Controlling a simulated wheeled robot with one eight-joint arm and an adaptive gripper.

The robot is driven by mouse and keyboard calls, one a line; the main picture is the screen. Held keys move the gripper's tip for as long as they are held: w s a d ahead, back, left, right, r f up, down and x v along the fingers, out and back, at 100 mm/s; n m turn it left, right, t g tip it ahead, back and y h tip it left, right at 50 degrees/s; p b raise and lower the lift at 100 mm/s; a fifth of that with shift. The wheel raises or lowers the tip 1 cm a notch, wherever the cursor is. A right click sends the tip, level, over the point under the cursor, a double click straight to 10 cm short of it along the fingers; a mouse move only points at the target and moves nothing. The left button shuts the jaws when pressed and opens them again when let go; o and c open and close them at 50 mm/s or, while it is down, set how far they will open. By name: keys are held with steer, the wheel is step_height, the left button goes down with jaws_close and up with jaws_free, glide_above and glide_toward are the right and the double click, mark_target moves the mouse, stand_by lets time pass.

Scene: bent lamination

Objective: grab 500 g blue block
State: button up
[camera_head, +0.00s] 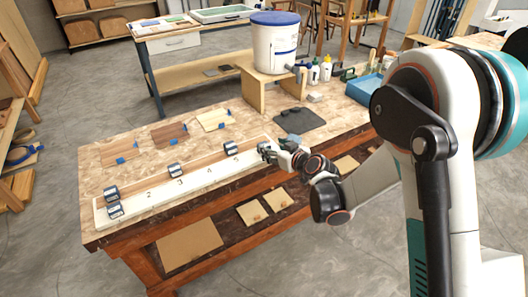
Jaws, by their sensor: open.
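Several small dark grey-blue blocks stand along a long white board (150,205) on the wooden workbench. Two are close together at the board's left end, the rear block (112,193) and the front block (115,210). Another block (174,171) is near the middle, and one more block (231,148) is toward the right. Their weight markings are too small to read, so I cannot tell which is 500 g. My gripper (267,153) is open at the board's right end, to the right of the nearest block. Whether anything sits between its fingers is unclear.
Three wooden sample pieces with blue tape, including a middle one (169,134), lie behind the board. A dark mat (300,121), a white bucket (275,45) on a wooden stand, bottles (314,72) and a blue tray (363,88) stand farther back.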

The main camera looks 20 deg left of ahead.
mark_target(264, 144)
steer(key=shift+x, duration=1)
steer(key=b+x, duration=0.2)
steer(key=x, duration=0.3)
steer(key=shift+s+a+f+b, duration=0.15)
steer(key=shift+s+f+b, duration=0.05)
steer(key=shift+b, duration=0.2)
steer(key=shift+r, duration=0.1)
jaws_close()
